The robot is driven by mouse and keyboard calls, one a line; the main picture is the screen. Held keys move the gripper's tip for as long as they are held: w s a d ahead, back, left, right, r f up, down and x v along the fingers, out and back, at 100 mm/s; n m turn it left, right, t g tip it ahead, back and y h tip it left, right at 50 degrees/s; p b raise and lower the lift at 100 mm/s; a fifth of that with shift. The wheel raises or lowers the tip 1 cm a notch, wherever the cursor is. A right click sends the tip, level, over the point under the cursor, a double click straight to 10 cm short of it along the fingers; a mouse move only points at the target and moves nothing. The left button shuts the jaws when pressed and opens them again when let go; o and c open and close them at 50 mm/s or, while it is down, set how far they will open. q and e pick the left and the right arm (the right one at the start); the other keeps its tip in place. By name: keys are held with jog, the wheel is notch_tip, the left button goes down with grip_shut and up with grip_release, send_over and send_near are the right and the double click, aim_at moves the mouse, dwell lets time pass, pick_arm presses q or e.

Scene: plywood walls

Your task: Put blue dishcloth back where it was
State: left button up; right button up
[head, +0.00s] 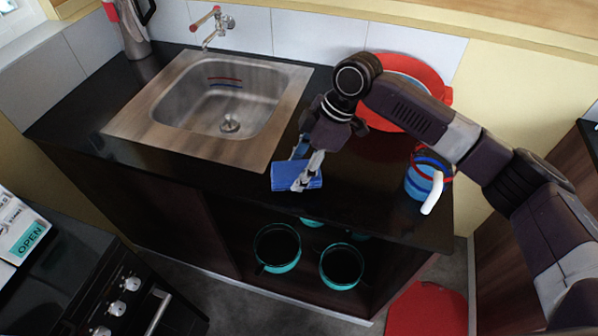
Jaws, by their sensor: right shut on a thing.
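The blue dishcloth (284,177) is a small folded block at the front edge of the black counter, just right of the sink. My right gripper (305,183) comes down from above and is shut on the dishcloth. Its fingers cover part of the cloth's right side. I cannot tell whether the cloth rests on the counter or is held slightly above it. My left gripper is not in view.
The steel sink (150,133) with a red-handled tap (212,25) lies left. A red dish (436,88) and a blue mug (417,184) stand right. Teal pots (277,247) sit on the open shelf below. A kettle (130,28) stands far left; a stove (110,300) is bottom left.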

jog(key=shift+f, duration=1.1)
jog(key=shift+f, duration=0.15)
jog(key=o, duration=1.1)
jog(key=b+v, duration=0.2)
jog(key=v, duration=1)
